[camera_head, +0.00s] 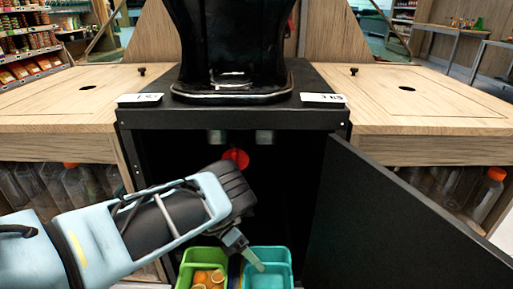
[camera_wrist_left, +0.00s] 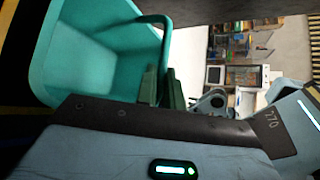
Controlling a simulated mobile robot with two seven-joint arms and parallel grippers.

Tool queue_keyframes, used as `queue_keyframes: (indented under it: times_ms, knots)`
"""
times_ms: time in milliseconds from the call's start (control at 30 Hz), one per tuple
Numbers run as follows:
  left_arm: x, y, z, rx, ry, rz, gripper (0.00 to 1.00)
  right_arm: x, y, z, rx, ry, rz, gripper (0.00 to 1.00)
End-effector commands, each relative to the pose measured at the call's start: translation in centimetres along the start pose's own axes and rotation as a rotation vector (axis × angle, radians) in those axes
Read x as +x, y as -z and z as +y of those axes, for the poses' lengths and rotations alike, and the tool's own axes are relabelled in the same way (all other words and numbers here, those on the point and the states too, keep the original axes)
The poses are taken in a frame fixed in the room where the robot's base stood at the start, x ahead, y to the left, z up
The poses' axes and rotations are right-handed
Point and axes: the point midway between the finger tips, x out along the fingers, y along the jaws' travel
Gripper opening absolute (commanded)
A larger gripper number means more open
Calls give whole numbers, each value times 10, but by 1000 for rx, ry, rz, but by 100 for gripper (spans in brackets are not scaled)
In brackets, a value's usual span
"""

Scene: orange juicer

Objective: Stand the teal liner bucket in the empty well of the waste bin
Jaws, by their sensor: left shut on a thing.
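The teal liner bucket (camera_head: 272,279) is at the bottom of the head view, in front of the dark cabinet opening. It looks empty and is cut off by the frame edge. In the left wrist view the bucket (camera_wrist_left: 85,65) fills the upper left, and its rim and wall reach my fingers. A green bucket (camera_head: 188,272) with orange halves stands just left of the teal one. The waste bin's empty well is not clearly visible. My right gripper is out of view.
The black cabinet (camera_head: 230,120) carries a black machine (camera_head: 232,45). Its open door (camera_head: 395,215) swings out on the right. A red round part (camera_head: 236,158) hangs inside. Wooden counters (camera_head: 60,100) flank it, with bottles (camera_head: 486,192) below.

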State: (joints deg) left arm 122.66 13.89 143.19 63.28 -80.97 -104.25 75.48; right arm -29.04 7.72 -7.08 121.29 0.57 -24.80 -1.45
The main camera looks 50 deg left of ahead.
Motion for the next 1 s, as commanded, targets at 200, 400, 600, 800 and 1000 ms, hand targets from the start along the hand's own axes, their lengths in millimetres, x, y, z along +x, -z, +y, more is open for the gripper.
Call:
queue_keyframes:
  times_ms: [200,400,600,800,1000]
  knots:
    - [0,0,0,0,0,0,32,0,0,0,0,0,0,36]
    - [0,0,0,0,0,0,35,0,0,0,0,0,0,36]
    - [-7,1,1,-2,-2,-1,35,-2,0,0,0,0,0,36]
    - [-37,1,0,0,-3,0,35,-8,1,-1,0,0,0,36]
    - [-65,1,0,0,-1,0,35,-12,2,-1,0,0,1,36]
